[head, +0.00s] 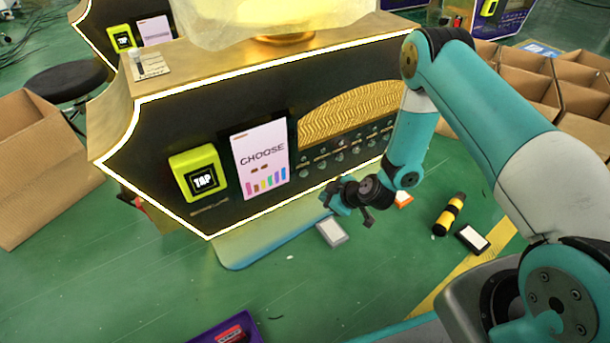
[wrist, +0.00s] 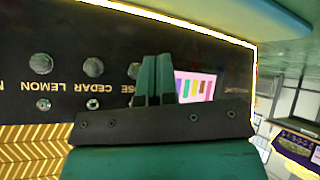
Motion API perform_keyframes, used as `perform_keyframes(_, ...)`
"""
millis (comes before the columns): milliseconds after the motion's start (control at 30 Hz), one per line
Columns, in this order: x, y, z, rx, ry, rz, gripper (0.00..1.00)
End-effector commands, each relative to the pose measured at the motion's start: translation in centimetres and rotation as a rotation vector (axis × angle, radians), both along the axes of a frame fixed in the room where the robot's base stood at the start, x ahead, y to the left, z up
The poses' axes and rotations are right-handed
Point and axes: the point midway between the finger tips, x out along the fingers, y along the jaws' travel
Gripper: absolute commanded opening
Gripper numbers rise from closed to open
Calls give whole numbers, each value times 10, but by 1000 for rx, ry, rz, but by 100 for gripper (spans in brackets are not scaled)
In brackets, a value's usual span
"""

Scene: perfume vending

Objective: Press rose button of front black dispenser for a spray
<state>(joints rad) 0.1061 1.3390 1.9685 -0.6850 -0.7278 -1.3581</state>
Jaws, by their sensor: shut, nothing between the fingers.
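The front black dispenser (head: 215,140) has a gold case, a lit white edge and a row of small round controls under a gold wavy panel. In the wrist view, which is upside down, the labels CEDAR and LEMON read clearly. A label ending in "SE" shows beside my fingers, with a round silver knob (wrist: 134,70) partly hidden by them; the rest of that label is hidden. My gripper (wrist: 158,78) is shut and empty in front of the dispenser face. In the head view my gripper (head: 335,196) is low, near the dispenser's lower edge. Contact cannot be told.
A yellow TAP reader (head: 194,174) and a CHOOSE screen (head: 260,158) are on the dispenser's left side. Several small items, including a yellow-black bottle (head: 449,214), lie on the green floor at right. Open cardboard boxes (head: 525,85) stand at right, another (head: 35,170) at left.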

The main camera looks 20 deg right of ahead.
Motion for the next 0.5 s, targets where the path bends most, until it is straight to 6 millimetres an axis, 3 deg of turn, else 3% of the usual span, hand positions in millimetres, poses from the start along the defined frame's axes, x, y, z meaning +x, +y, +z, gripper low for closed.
perform_keyframes(200, 32, 9, -1, -2, -5, 3, 0)
perform_keyframes(500, 57, 17, 0, 0, 0, 0, 0)
